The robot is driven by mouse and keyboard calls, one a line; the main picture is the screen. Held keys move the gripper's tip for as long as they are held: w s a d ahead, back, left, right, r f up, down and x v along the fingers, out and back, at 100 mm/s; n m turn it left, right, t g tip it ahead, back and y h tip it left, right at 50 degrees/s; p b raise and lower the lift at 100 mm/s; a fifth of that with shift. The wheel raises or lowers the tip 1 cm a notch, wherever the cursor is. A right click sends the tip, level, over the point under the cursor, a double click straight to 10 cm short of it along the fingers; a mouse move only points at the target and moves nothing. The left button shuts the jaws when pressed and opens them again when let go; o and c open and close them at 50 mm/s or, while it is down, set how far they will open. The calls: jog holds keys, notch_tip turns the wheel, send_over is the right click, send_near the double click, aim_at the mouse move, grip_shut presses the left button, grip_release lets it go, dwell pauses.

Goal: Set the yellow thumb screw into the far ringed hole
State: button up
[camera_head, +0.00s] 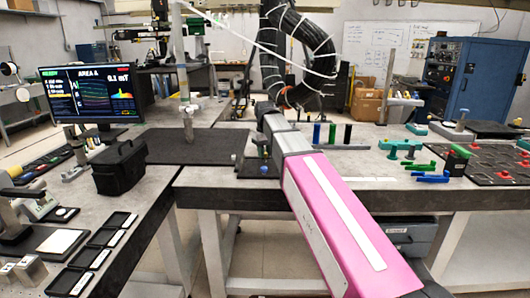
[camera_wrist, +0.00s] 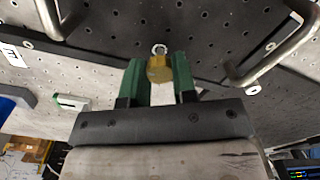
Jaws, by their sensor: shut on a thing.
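In the wrist view my gripper (camera_wrist: 160,72) has two green fingers shut on the yellow thumb screw (camera_wrist: 160,71), a brass-coloured knob between the fingertips. A small pale ring (camera_wrist: 159,47) shows just beyond the screw, against the dark perforated board (camera_wrist: 190,30). I cannot tell whether this ring is on the board around a hole or part of the screw, or whether the screw touches the board. In the head view my pink arm reaches over the bench; the gripper and screw cannot be made out there.
In the wrist view a metal handle (camera_wrist: 268,58) stands right of my gripper and another (camera_wrist: 48,18) left. A pale perforated surface (camera_wrist: 45,75) lies left. In the head view a monitor (camera_head: 92,95), a black bag (camera_head: 121,167) and a dark mat (camera_head: 215,146) are on the benches.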

jog(key=shift+f, duration=0.7)
dwell(0.6)
jog(key=m, duration=0.5)
jog(key=o, duration=1)
jog(key=shift+o, duration=0.2)
